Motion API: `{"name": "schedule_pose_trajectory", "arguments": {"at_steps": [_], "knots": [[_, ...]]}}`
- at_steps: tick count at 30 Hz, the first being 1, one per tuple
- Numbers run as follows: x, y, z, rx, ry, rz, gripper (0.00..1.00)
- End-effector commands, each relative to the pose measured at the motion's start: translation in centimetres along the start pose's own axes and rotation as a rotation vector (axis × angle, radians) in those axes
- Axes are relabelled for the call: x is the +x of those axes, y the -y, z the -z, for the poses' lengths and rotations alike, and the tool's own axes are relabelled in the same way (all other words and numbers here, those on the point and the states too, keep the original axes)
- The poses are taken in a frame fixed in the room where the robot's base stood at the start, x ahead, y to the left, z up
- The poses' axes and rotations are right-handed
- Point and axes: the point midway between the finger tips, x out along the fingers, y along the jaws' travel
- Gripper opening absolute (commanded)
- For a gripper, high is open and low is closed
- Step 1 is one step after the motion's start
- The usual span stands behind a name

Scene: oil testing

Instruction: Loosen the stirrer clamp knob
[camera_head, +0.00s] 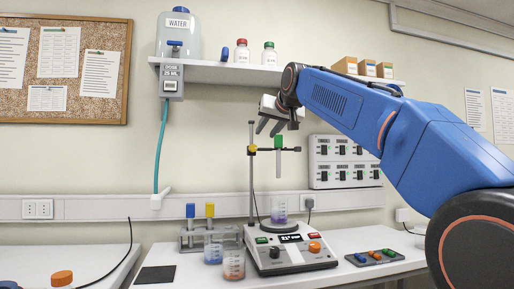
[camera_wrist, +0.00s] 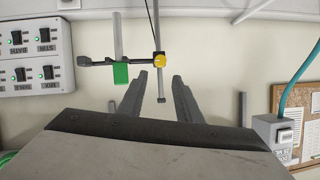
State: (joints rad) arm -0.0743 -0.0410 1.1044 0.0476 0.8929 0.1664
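The stirrer clamp knob is yellow (camera_head: 252,149) and sits on the clamp at the upright rod (camera_head: 251,190) of the stand. In the wrist view the yellow knob (camera_wrist: 160,60) lies just beyond and between my fingertips. A horizontal clamp arm (camera_wrist: 100,61) runs from it to the green stirrer (camera_head: 278,141), whose green part (camera_wrist: 121,73) is beside the left finger in the wrist view. My gripper (camera_head: 266,131) is open and empty, above the clamp, with fingers pointing down. Its two fingers are spread apart in the wrist view (camera_wrist: 160,79). I see no contact with the knob.
The stand rises from a hotplate (camera_head: 290,250) with a beaker (camera_head: 279,210) on it. More beakers (camera_head: 213,249) stand to its left. A shelf (camera_head: 230,73) with bottles is above, and a switch panel (camera_head: 344,162) is on the wall at right.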

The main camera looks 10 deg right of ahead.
Motion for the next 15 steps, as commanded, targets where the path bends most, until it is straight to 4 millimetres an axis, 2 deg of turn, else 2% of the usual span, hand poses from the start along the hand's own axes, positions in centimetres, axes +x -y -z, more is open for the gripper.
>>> {"name": "schedule_pose_trajectory", "arguments": {"at_steps": [1, 15], "knots": [[1.1, 0.0, -0.1, 0.000, 0.002, 0.000, 0.31], [9.3, 0.0, -0.1, 0.000, 0.002, -0.001, 0.31]]}}
